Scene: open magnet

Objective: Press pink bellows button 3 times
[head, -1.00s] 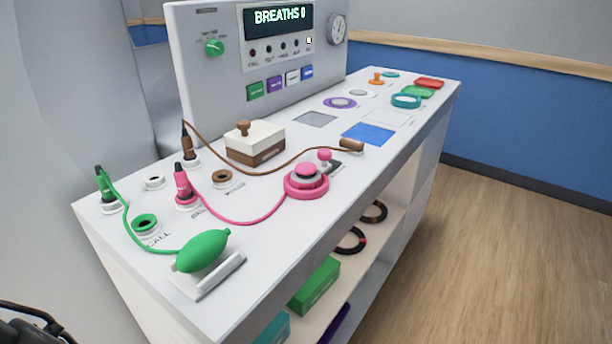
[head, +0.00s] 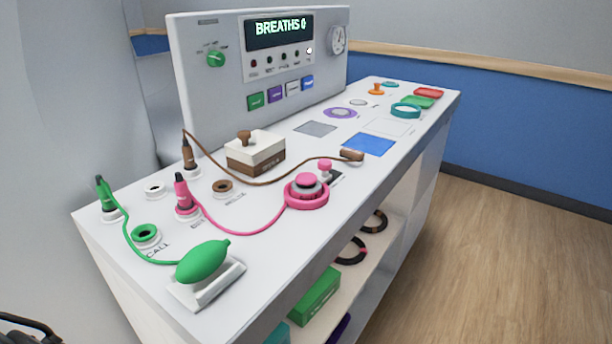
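The pink bellows button (head: 307,184) sits upright in a pink ring on the white counter, with a grey band below its pink top. A pink cord (head: 245,222) runs from it to a pink plug (head: 183,194) standing in a socket at the left. The panel display (head: 279,29) reads "BREATHS 0". A dark part at the bottom left corner (head: 25,330) may be my gripper; its fingers cannot be made out, and it is well apart from the button.
A green bulb (head: 204,262) on a white cradle stands at the counter's near left. A brown and white box (head: 256,150) stands behind the pink cord. A small pink knob (head: 325,168) is close behind the button. The floor (head: 500,250) at right is clear.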

